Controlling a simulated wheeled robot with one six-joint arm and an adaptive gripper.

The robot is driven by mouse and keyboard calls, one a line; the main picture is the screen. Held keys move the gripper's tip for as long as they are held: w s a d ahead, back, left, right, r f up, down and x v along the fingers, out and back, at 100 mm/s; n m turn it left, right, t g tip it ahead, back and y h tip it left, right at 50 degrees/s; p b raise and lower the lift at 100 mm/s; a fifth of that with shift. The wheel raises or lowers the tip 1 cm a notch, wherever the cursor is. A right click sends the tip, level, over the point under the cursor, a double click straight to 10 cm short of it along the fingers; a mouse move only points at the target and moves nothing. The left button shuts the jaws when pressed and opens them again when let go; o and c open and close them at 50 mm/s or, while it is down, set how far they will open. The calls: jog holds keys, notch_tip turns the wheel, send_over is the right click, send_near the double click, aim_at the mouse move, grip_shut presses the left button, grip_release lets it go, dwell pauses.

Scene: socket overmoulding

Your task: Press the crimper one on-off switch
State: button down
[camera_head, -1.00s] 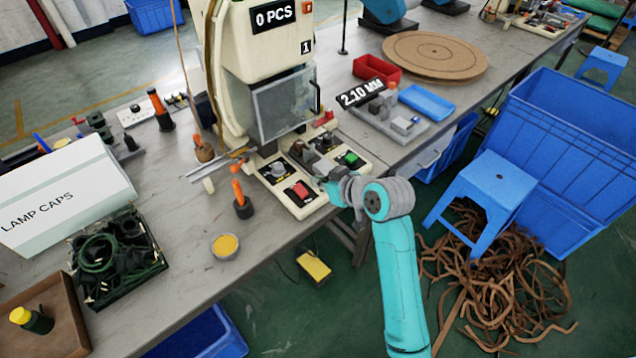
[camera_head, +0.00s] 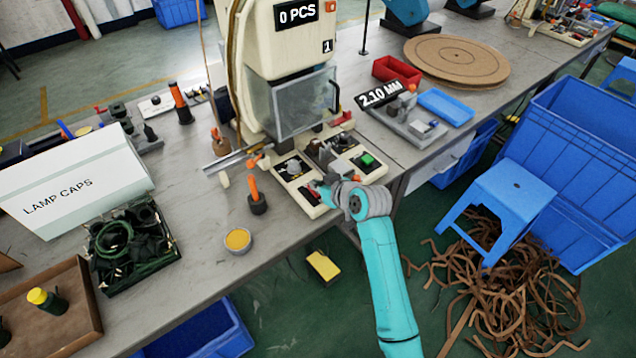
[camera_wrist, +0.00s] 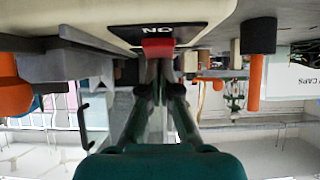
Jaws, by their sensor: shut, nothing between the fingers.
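Crimper one (camera_head: 262,50) is the cream machine marked "1" and "0 PCS" on the bench. Its red on-off switch (camera_head: 311,190) sits on a black plate on the low front base, partly hidden by my gripper. In the wrist view the red switch (camera_wrist: 158,47) shows beside upside-down "ON" lettering. My gripper (camera_head: 318,190) is shut and empty, with its tips at the switch's right side in the head view. In the wrist view its fingertips (camera_wrist: 159,66) meet just at the switch's edge. I cannot tell whether they touch it or whether the switch is pressed.
A grey knob (camera_head: 293,166) and a green button (camera_head: 367,160) are on the same base. An orange-handled tool (camera_head: 256,196) stands to the left, near a yellow-filled tin (camera_head: 238,240). A blue stool (camera_head: 510,195) and a large blue bin (camera_head: 575,160) stand right of my arm.

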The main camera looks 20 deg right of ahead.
jog(key=shift+w, duration=0.1)
jog(key=shift+w+a+f+g, duration=0.1)
jog(key=shift+f+g, duration=0.05)
jog(key=shift+g, duration=0.25)
jog(key=shift+f, duration=0.2)
jog(key=shift+w+a+r, duration=0.2)
jog(key=shift+w+r, duration=0.05)
jog(key=shift+w, duration=0.4)
jog(key=shift+r, duration=0.15)
